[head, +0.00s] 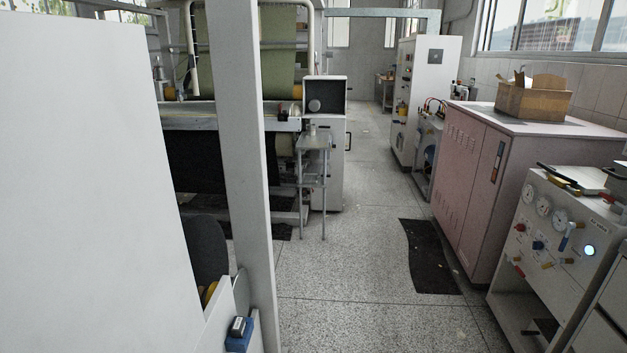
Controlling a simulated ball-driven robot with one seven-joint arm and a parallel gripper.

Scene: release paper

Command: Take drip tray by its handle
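I cannot pick out a drip tray or its handle in the head view. My gripper is not in view, and no part of my arm shows clearly.
A white panel (80,180) and post (240,150) block the left. Behind them stands a roller machine (215,115) with a small stand (313,145). A pink cabinet (470,180) bearing a cardboard box (533,102) and a gauge panel (545,240) line the right. A dark mat (428,258) lies on the open aisle floor (345,270).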

